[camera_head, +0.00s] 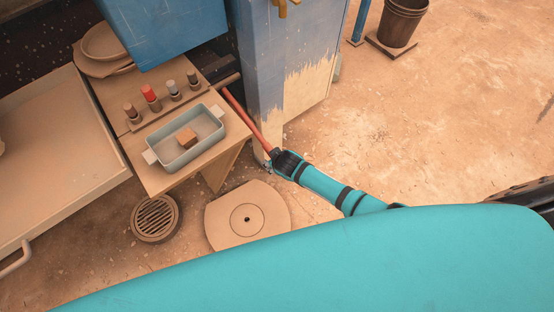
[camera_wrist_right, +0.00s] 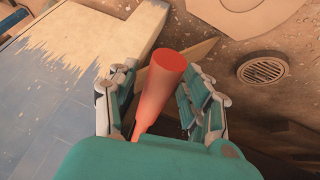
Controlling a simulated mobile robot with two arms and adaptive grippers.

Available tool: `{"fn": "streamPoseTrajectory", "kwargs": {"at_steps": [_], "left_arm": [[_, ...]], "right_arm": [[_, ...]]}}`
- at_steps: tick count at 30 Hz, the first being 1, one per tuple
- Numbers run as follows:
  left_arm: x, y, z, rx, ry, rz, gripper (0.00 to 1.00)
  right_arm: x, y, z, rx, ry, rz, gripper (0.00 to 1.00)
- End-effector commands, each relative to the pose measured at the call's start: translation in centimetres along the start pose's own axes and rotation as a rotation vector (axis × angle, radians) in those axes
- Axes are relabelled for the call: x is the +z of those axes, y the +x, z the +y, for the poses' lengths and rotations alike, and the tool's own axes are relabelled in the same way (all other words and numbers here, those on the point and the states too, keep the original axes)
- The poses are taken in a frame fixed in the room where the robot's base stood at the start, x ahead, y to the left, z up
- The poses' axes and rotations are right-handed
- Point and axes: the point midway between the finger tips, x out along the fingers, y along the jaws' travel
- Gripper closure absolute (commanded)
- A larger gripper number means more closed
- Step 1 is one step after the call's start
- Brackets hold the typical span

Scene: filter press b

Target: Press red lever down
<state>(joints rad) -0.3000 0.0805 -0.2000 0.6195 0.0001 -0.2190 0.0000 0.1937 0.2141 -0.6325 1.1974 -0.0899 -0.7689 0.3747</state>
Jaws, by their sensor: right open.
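The red lever (camera_head: 247,118) is a long bar that slopes from beside the blue press body down to the right. My right gripper (camera_head: 273,159) is at the lever's lower end. In the right wrist view the red lever (camera_wrist_right: 163,88) lies between the two fingers of my right gripper (camera_wrist_right: 160,72), with its thick round end showing. The fingers are open, with a gap visible on the right side of the lever; whether the left finger touches it I cannot tell. My left gripper is not in view.
A wooden bench (camera_head: 150,176) holds a pale blue tray (camera_head: 214,135) with a brown block and several small bottles. A blue-and-cream press body (camera_head: 290,60) stands beside the lever. A round plate (camera_head: 224,226) and a drain grate (camera_head: 156,218) are on the floor. Open floor lies to the right.

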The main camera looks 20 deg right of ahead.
Motion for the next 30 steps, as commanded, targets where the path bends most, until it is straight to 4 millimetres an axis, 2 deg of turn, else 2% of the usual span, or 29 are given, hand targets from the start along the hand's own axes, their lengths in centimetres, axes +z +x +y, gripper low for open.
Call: {"fn": "streamPoseTrajectory", "kwargs": {"at_steps": [4, 8, 15, 21, 24, 30], "left_arm": [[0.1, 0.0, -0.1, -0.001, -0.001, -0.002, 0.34], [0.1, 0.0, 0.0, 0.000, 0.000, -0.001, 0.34], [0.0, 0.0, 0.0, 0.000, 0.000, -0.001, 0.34], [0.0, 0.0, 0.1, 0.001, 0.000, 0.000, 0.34], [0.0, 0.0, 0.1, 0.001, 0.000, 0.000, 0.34], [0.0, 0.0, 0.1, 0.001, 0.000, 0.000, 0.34]], "right_arm": [[0.0, -0.7, 0.0, 0.000, 0.000, 0.001, 0.51], [0.0, -2.4, -0.1, -0.002, -0.001, 0.002, 0.51], [0.1, -7.1, 0.0, -0.001, 0.000, 0.002, 0.51], [0.1, -10.4, 0.0, 0.000, 0.000, 0.001, 0.51], [0.1, -11.4, 0.0, 0.000, 0.000, 0.000, 0.51], [0.0, -12.0, 0.0, 0.000, 0.000, 0.000, 0.51]]}}
